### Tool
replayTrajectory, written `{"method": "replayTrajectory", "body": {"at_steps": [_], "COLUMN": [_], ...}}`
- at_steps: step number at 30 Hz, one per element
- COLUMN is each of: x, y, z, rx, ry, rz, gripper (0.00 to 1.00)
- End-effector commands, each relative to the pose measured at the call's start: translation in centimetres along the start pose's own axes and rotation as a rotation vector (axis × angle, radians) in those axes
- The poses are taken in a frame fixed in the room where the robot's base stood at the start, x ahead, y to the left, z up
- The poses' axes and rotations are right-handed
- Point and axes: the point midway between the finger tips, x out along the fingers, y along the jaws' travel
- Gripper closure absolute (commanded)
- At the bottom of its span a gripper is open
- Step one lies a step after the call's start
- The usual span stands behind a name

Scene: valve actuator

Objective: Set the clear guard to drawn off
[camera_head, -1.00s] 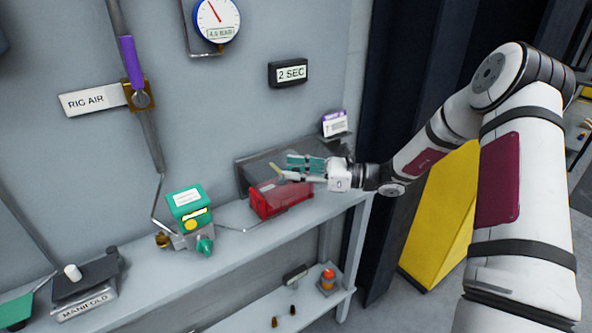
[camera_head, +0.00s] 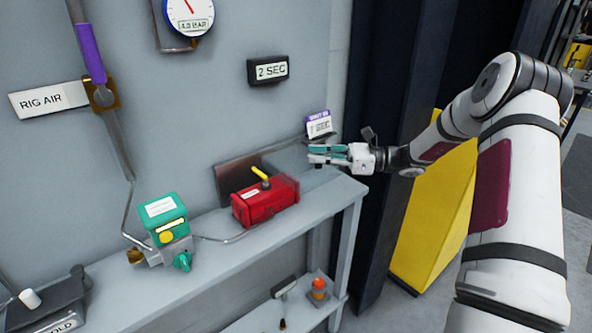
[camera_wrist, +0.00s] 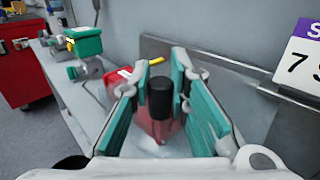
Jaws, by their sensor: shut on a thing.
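My gripper (camera_head: 328,154) is to the right of the red actuator (camera_head: 265,200), above the right end of the bench. In the wrist view its teal fingers (camera_wrist: 160,98) are closed on a black knob (camera_wrist: 160,90), which belongs to the clear guard. The clear guard (camera_head: 290,160) is hard to make out; a faint transparent panel shows to the right of and behind the actuator, and its lower edge cannot be told. The red actuator, with its yellow lever (camera_head: 261,175), looks uncovered in the head view. In the wrist view, red shows through below the knob.
A green and grey unit (camera_head: 165,222) stands left of the actuator, joined by a thin pipe. A purple and white sign (camera_head: 319,124) stands just behind my gripper. A yellow panel (camera_head: 435,210) is at the right. The lower shelf holds a few small parts.

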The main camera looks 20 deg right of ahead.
Motion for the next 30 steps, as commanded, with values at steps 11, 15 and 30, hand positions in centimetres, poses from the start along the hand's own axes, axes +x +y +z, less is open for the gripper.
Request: {"method": "replayTrajectory", "body": {"at_steps": [11,15,30], "x": [-3.2,-3.4,-3.3], "y": [-3.3,-3.3,-3.3], "z": [-0.2,-0.1,-0.1], "rx": [0.003,0.004,0.002], "ry": [0.0,0.0,0.0], "rz": [0.0,0.0,0.0], "gripper": [1.0,1.0,0.62]}}
